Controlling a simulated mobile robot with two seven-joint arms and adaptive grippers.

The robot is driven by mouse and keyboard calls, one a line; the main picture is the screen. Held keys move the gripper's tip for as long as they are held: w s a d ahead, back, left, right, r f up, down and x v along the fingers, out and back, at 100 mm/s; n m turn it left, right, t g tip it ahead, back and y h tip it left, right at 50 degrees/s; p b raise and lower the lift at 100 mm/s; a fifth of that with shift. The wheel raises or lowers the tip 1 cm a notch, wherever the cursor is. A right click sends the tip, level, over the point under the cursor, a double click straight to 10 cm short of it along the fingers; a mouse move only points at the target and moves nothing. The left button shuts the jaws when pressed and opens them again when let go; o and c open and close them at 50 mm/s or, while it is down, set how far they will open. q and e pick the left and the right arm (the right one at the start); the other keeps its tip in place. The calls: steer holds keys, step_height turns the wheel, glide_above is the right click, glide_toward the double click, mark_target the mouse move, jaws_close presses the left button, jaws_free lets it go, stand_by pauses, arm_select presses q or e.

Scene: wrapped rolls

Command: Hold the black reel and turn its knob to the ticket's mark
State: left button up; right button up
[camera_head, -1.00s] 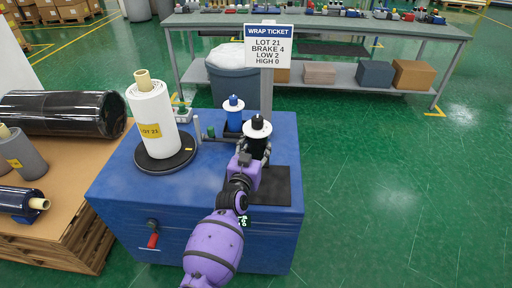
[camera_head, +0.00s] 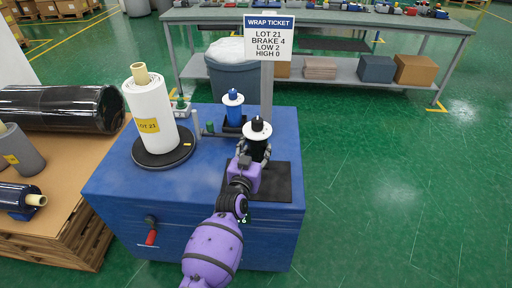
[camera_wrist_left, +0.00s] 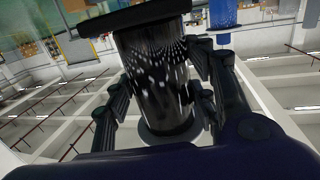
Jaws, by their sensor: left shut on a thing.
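The black reel (camera_head: 258,146) has a white disc on top with a black knob (camera_head: 257,121). It is upright at the back of a dark mat (camera_head: 272,186) on the blue cabinet. My left gripper (camera_head: 254,158) is shut on the reel's body from the front. In the left wrist view the black reel (camera_wrist_left: 155,85) stands between the gripper's fingers. The knob's marks are too small to read. The wrap ticket (camera_head: 269,38) on a post reads LOT 21, BRAKE 4, LOW 2, HIGH 0. My right gripper is not in view.
A blue reel (camera_head: 233,112) stands behind the black one. A white roll (camera_head: 152,118) with a yellow lot label is on a black turntable at left. A red-handled lever (camera_head: 151,238) is on the cabinet front. Dark rolls (camera_head: 62,109) lie on the left pallet. Floor at right is clear.

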mark_target(256, 159)
arm_select(q)
steer(key=shift+f+b, duration=0.9)
steer(key=shift+f, duration=0.75)
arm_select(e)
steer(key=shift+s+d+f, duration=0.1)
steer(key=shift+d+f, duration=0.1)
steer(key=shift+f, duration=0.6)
arm_select(q)
steer(key=shift+f, duration=0.35)
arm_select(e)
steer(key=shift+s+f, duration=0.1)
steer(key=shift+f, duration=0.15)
arm_select(q)
steer(key=shift+f+b, duration=0.45)
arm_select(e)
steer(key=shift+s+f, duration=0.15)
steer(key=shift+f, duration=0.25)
arm_select(q)
steer(key=shift+f+b, duration=0.55)
steer(key=shift+f, duration=0.45)
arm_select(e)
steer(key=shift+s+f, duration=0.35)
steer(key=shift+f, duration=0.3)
arm_select(q)
steer(key=shift+f, duration=0.3)
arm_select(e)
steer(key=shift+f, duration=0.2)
